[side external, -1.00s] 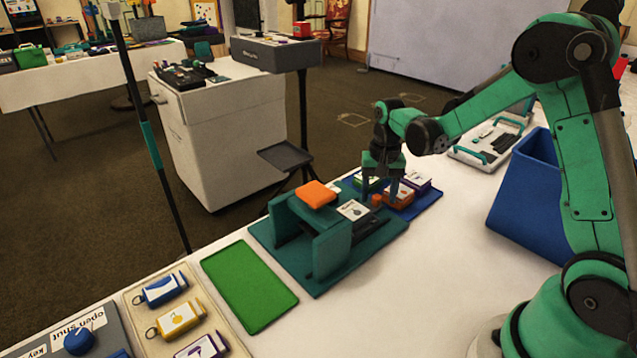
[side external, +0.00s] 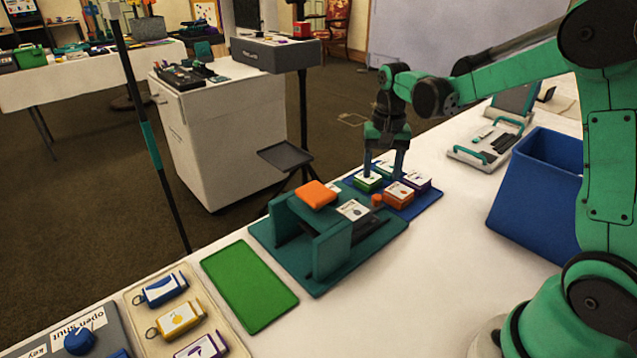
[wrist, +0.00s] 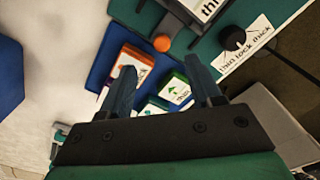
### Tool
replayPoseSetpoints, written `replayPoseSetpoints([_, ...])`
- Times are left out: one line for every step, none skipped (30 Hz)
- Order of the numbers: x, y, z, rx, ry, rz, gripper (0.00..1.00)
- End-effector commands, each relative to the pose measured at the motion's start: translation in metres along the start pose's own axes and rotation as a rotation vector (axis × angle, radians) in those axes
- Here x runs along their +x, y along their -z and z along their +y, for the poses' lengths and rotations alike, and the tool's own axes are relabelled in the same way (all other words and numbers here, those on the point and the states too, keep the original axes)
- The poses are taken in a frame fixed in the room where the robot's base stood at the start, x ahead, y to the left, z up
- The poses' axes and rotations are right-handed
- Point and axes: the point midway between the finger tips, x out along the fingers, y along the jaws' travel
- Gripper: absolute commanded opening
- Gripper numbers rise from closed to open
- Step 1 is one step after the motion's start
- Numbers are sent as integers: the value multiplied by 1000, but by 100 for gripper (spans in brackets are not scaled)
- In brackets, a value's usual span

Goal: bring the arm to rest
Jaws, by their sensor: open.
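My gripper (side external: 385,170) is open and empty above the blue mat (side external: 432,200) in the side external view. Its fingers point down over the small boxes there. An orange-and-white box (side external: 399,194) and a green-and-white box (side external: 367,181) lie on the mat, with a purple-and-white box (side external: 418,182) behind. In the wrist view the open fingers (wrist: 163,85) frame the green box (wrist: 176,92) and the orange box (wrist: 131,66). Whether a finger touches any box I cannot tell.
A teal stand (side external: 331,248) with an orange block (side external: 315,194) on top is beside the mat. A blue bin (side external: 537,190) stands at right, a white tray (side external: 480,152) behind it. A green mat (side external: 249,285) lies left. White table is clear in front of the bin.

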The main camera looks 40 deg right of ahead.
Motion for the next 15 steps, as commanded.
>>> replayPoseSetpoints([-4,-4,-2,-16,5,10,57])
replayPoseSetpoints([-7,-6,-3,-32,10,21,57])
replayPoseSetpoints([-12,-11,-5,-60,20,40,57])
replayPoseSetpoints([-17,-16,-7,-85,28,57,57])
replayPoseSetpoints([-22,-21,-9,-114,38,77,57])
replayPoseSetpoints([-29,-30,-12,-157,52,108,57])
replayPoseSetpoints([-34,-36,-14,-191,64,133,57])
replayPoseSetpoints([-39,-43,-16,-228,76,159,57])
replayPoseSetpoints([-45,-53,-18,-277,92,194,57])
replayPoseSetpoints([-48,-60,-19,-312,104,221,57])
replayPoseSetpoints([-52,-67,-20,-348,115,248,57])
replayPoseSetpoints([-56,-76,-21,-396,131,283,57])
replayPoseSetpoints([-58,-83,-22,-431,142,311,57])
replayPoseSetpoints([-59,-90,-22,-465,153,338,57])
replayPoseSetpoints([-61,-99,-23,-510,167,372,57])
